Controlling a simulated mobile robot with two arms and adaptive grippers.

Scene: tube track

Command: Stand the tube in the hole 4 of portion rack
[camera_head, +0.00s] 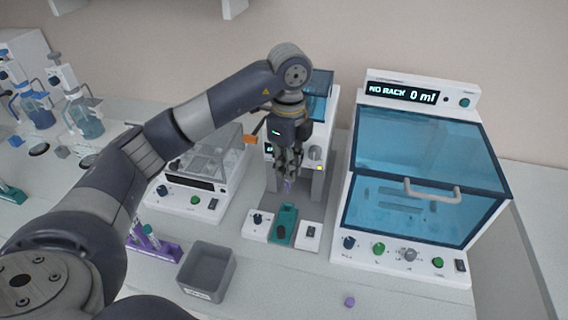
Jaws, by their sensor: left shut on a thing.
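My left gripper (288,174) comes in from the left and points down in front of a small white device with a blue lid. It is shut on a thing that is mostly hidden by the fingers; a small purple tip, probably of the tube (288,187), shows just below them. Under it, a teal rack or holder (289,214) sits between two white blocks on the bench. A purple rack (166,250) with tubes stands at the left, partly behind my arm. I cannot tell which is the portion rack or make out hole numbers. My right gripper is not in view.
A grey bin (207,270) stands at the front. A purple cap (350,301) lies on the bench. A large blue-windowed machine (420,262), reading "NO RACK 0 ml", stands at the right. A clear-lidded device (187,205) and bottles (88,124) are at the left.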

